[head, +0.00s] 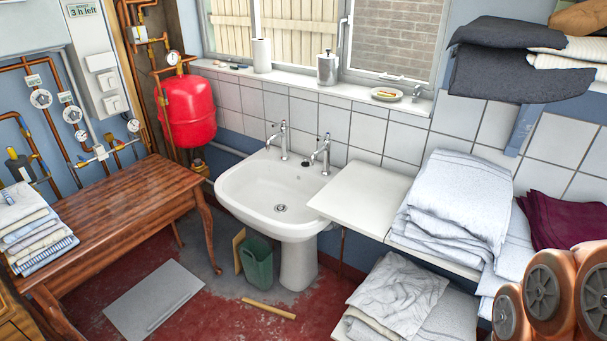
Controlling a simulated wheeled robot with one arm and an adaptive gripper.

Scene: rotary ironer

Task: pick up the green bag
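A dark green open-topped thing (257,263) stands on the red floor, left of the white sink pedestal (298,264). It looks more like a small bin than a bag, and I cannot tell which it is. I see no other green thing that looks like a bag. My gripper is not in view. Only copper-coloured rounded joints, likely of my own arm, show at the lower right, well apart from the green thing.
The sink (275,195) overhangs near the green thing. A tan board (239,250) leans behind it, and a wooden stick (269,308) lies in front. A wooden table (120,205) stands left, a grey panel (153,300) lies on the floor, and folded cloths (455,205) fill the right.

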